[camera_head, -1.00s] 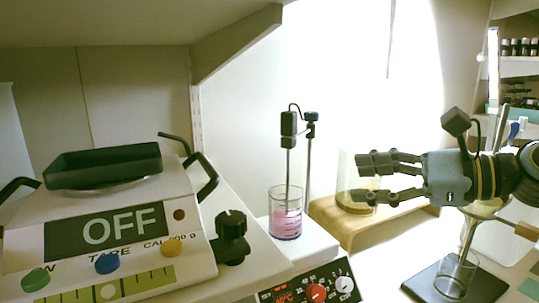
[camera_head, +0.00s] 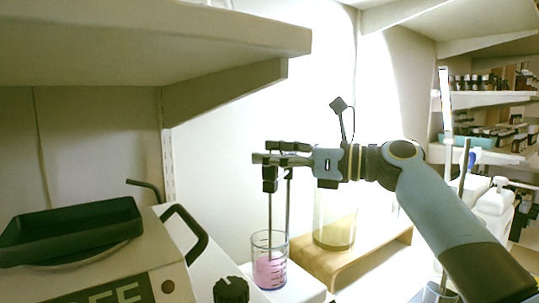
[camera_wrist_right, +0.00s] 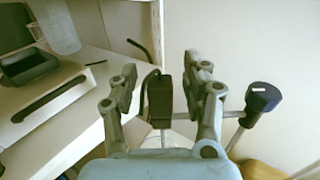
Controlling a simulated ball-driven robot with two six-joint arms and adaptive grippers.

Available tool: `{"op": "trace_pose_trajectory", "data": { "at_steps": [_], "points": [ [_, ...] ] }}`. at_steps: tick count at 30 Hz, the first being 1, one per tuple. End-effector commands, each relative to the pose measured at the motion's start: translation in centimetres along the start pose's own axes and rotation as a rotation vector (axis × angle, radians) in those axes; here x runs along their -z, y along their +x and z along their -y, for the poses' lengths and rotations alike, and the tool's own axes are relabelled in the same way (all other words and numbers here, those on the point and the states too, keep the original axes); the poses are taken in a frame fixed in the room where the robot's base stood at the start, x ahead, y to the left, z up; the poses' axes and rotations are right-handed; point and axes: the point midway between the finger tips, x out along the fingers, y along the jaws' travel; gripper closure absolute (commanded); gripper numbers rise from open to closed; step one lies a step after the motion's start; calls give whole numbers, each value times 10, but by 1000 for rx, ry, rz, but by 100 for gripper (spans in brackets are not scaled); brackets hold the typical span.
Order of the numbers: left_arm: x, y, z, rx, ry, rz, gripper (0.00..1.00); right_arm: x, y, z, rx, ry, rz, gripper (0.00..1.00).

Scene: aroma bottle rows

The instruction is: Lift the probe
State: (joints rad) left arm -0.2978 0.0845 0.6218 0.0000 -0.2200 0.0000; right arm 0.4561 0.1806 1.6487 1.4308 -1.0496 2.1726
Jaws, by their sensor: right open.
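The probe is a black block (camera_head: 270,178) on a thin rod that goes down into a glass beaker (camera_head: 269,262) of pink liquid. My right gripper (camera_head: 268,153) is at the top of the probe, its fingers reaching in from the right. In the right wrist view the black block (camera_wrist_right: 159,96) shows between the two open fingers (camera_wrist_right: 163,72), with a gap on each side. The beaker is mostly hidden below it there. A stand rod (camera_head: 289,205) rises beside the probe. My left gripper is not in view.
A balance with a dark tray (camera_head: 72,230) stands at the left. A glass cylinder (camera_head: 334,222) stands on a wooden riser (camera_head: 312,266) to the right of the beaker. A shelf (camera_head: 150,45) overhangs at upper left. A dark round knob (camera_wrist_right: 262,97) is close to the right finger.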

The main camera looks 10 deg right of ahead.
Motion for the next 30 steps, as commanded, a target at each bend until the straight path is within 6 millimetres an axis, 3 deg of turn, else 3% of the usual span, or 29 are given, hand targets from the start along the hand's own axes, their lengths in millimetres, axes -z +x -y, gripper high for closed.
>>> {"op": "trace_pose_trajectory", "data": {
  "at_steps": [10, 21, 30],
  "points": [
    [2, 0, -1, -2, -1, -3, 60, 0, 5, 0, 0, -1, -1, 53],
    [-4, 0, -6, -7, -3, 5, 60, 0, 5, 0, 0, -1, -1, 100],
    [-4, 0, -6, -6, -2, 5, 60, 0, 5, 0, 0, -1, -1, 100]
  ]
}}
